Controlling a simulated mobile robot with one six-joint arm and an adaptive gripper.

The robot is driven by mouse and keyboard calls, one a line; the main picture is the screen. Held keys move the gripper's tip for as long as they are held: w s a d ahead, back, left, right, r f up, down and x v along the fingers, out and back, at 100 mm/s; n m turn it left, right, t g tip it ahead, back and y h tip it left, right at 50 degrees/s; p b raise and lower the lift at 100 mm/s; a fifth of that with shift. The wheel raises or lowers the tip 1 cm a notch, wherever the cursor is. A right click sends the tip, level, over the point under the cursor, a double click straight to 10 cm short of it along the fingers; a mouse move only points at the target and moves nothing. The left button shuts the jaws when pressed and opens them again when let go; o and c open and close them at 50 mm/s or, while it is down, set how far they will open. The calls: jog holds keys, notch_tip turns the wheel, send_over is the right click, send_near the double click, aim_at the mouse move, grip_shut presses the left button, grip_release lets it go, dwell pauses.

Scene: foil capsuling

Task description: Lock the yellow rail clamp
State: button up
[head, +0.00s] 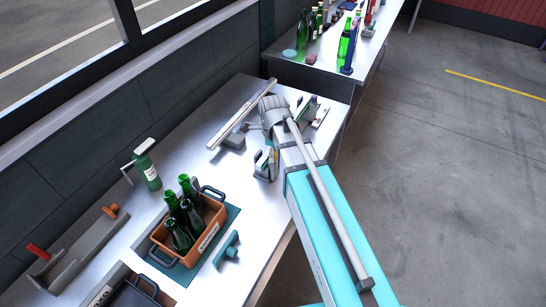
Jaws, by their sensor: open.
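A long pale rail (241,115) runs slantwise across the far part of the steel bench. A grey block (235,141) sits beside its near side. I cannot make out a yellow clamp; the part of the bench behind my arm is hidden. My arm reaches in from the lower right, and its grey wrist end is over the bench, just right of the rail's far half.
An orange crate (212,238) of green bottles stands on a teal mat at the near bench. A green spray bottle (146,166) stands behind it. A grey channel fixture (78,251) with red and orange handles is at left. A second bench with bottles is beyond; clear floor lies right.

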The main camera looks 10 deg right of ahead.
jog(key=shift+f, duration=0.35)
grip_shut()
dwell(0.3)
